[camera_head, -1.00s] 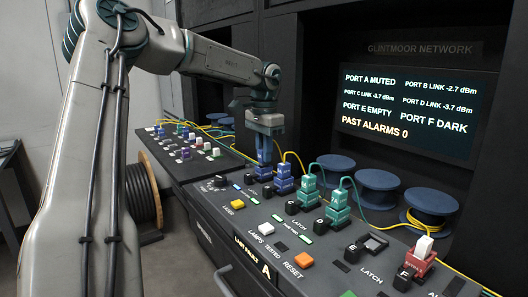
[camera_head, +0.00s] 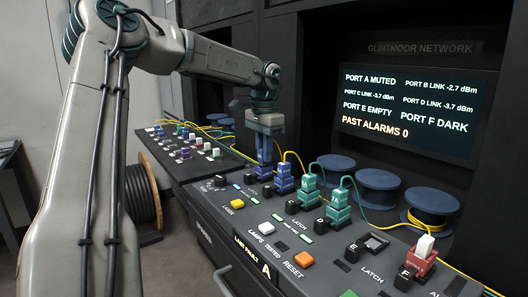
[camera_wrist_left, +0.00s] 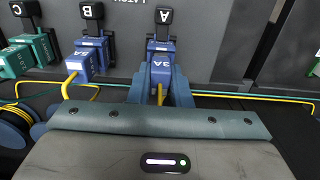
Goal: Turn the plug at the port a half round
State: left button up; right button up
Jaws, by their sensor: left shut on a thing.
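A blue plug marked 3A (camera_wrist_left: 161,54) sits upright at port A, with a yellow cable leaving it toward my wrist. In the head view this plug (camera_head: 264,173) is at the far left of the front port row. My left gripper (camera_head: 264,150) is above it with its fingers pointing down. In the left wrist view the two blue fingers of the gripper (camera_wrist_left: 160,88) are on either side of the plug and shut on it. The screen (camera_head: 408,110) reads Port A muted. My right gripper is not in view.
Close beside it is the blue plug at B (camera_head: 284,183), then green plugs at C (camera_head: 308,190) and D (camera_head: 338,210). A red port block with a white top (camera_head: 422,260) is at F. Port E (camera_head: 376,243) looks empty. Cable spools (camera_head: 378,190) stand behind the row.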

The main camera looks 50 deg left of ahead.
pick_arm(q)
jog(key=shift+f+b, duration=0.45)
jog(key=shift+f, duration=0.1)
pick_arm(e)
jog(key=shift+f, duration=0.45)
pick_arm(q)
jog(key=o, duration=0.9)
notch_tip(320, 180, up, 11)
jog(key=shift+f+p, duration=0.1)
jog(key=shift+p, duration=0.5)
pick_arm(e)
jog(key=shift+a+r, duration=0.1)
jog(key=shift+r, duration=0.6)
pick_arm(q)
jog(key=shift+c, duration=0.3)
